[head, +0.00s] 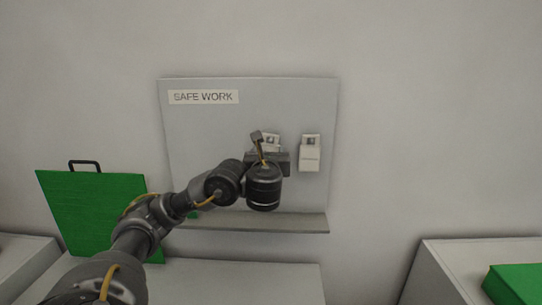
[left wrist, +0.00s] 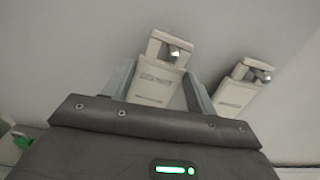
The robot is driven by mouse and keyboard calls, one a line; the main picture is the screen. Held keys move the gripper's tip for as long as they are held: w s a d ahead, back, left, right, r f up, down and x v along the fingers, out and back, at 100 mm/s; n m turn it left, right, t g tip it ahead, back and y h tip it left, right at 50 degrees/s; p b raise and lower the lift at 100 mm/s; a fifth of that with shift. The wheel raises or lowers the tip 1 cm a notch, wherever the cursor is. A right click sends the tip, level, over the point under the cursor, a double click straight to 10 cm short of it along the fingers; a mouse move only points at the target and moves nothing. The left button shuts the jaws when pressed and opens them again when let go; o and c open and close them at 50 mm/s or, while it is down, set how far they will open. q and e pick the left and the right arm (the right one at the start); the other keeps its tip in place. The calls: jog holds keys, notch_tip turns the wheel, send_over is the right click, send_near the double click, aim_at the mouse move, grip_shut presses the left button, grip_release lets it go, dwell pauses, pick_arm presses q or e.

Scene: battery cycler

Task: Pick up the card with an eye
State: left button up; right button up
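Two pale cards hang side by side on a grey board. The left card (head: 271,138) is partly hidden behind my left gripper in the head view; the right card (head: 310,154) shows whole. Each has a small dark patch near its top, too small to tell as an eye. In the left wrist view the left card (left wrist: 155,88) stands between the two fingers of my left gripper (left wrist: 158,88), which look open, one on each side, with small gaps. The right card (left wrist: 236,92) is outside the right finger. My right gripper is not in view.
The grey board (head: 190,140) bears a SAFE WORK label (head: 203,97) and has a ledge (head: 270,223) below. A green case (head: 85,205) with a dark handle stands at left. A green block (head: 515,285) lies on a surface at far right.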

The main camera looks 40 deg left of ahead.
pick_arm(q)
jog(key=shift+w+f, duration=0.1)
jog(key=shift+w, duration=0.1)
jog(key=shift+c, duration=1.2)
jog(key=shift+w+d, duration=0.2)
jog(key=shift+c, duration=1)
jog(key=shift+s, duration=0.1)
